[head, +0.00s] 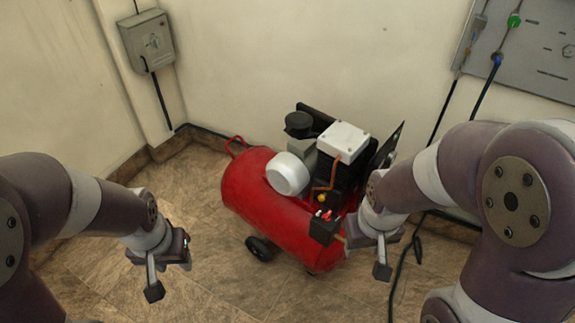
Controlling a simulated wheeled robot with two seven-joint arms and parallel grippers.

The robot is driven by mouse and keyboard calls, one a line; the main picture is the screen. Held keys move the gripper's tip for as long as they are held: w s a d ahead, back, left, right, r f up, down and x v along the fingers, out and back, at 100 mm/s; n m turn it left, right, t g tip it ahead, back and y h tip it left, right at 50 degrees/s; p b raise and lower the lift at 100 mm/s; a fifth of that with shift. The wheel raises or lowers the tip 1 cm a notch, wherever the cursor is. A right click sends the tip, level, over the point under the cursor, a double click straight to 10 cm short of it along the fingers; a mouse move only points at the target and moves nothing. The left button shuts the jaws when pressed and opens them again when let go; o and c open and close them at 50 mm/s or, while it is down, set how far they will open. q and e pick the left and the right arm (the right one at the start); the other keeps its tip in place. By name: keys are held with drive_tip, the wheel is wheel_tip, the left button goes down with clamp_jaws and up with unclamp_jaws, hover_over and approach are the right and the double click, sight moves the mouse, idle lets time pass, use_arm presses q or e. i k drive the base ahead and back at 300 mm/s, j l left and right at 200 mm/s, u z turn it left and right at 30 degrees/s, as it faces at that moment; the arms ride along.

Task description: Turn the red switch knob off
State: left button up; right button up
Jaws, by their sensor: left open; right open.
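The red air compressor (262,196) stands on the tiled floor in the middle of the head view. A small black switch box (323,230) sits at its near right end, with small red parts (325,214) on top that look like the switch knob. The knob is too small to tell its setting. My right gripper (372,252) is open just to the right of the switch box, with no clear contact; part of it is hidden by its own wrist. My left gripper (170,275) is open and empty over the floor, left of the compressor.
A grey wall box (148,40) with a cable hangs at the upper left. A grey panel (535,50) with hoses is on the right wall. A dark hose (402,265) lies on the floor at the right.

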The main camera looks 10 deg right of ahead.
sight(326, 217)
drive_tip(key=i+z, duration=0.15)
drive_tip(key=z, duration=0.25)
drive_tip(key=i+j+z, duration=0.15)
drive_tip(key=z, duration=0.3)
drive_tip(key=i+j+z, duration=0.15)
drive_tip(key=z, duration=0.95)
